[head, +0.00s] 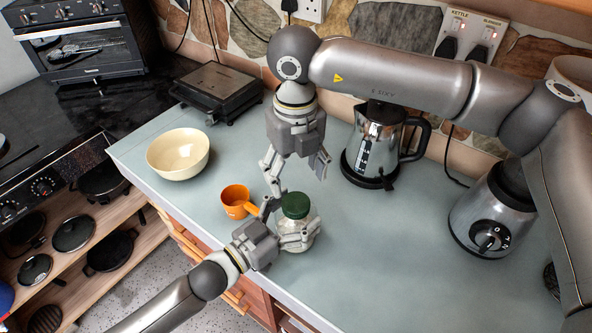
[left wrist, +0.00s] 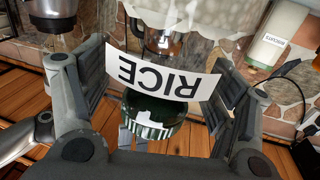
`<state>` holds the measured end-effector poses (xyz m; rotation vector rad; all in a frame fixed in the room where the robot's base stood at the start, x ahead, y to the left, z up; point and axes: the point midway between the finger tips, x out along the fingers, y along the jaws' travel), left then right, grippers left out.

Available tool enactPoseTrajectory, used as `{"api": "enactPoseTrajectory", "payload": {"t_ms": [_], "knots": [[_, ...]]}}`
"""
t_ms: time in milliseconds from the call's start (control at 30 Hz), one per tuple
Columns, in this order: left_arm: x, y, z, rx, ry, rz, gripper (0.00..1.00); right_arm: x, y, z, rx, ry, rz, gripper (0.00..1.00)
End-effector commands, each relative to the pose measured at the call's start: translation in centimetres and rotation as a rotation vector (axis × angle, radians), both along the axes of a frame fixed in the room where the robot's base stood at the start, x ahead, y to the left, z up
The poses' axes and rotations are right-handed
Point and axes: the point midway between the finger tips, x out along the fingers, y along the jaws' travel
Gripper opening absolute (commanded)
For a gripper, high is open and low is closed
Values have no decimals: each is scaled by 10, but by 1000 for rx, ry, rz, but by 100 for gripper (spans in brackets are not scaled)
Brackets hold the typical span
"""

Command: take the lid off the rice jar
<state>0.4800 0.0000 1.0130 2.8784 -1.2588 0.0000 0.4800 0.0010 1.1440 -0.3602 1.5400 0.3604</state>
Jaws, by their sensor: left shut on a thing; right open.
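The rice jar (head: 313,217) is a clear jar with pale contents, standing on the grey-blue counter. Its dark green lid (head: 295,204) sits on top. My left gripper (head: 290,224) is shut around the jar body below the lid. In the left wrist view the jar's white RICE label (left wrist: 160,78) shows upside down between the fingers, with the green lid (left wrist: 150,120) below it. My right gripper (head: 298,178) is open and empty, pointing down above and behind the lid, apart from it.
An orange cup (head: 236,201) stands just left of the jar, its handle close to my left gripper. A cream bowl (head: 178,155), a dark sandwich press (head: 216,88), a kettle (head: 373,150) and a blender base (head: 488,218) stand around. The counter right of the jar is clear.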

Motion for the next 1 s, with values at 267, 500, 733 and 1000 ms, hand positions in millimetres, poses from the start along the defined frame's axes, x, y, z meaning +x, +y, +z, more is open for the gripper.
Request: {"api": "enactPoseTrajectory", "payload": {"t_ms": [267, 500, 733, 1000], "knots": [[0, 0, 0, 0, 0, 0, 14, 0, 0, 0, 0, 1, -443, 69], [0, 0, 0, 0, 0, 0, 14, 0, 0, 0, 0, 1, -828, 69], [0, 0, 0, 0, 0, 0, 14, 0, 0, 0, 0, 1, -1197, 69], [0, 0, 0, 0, 0, 0, 14, 0, 0, -1, -1, 1, -1608, 69]]}}
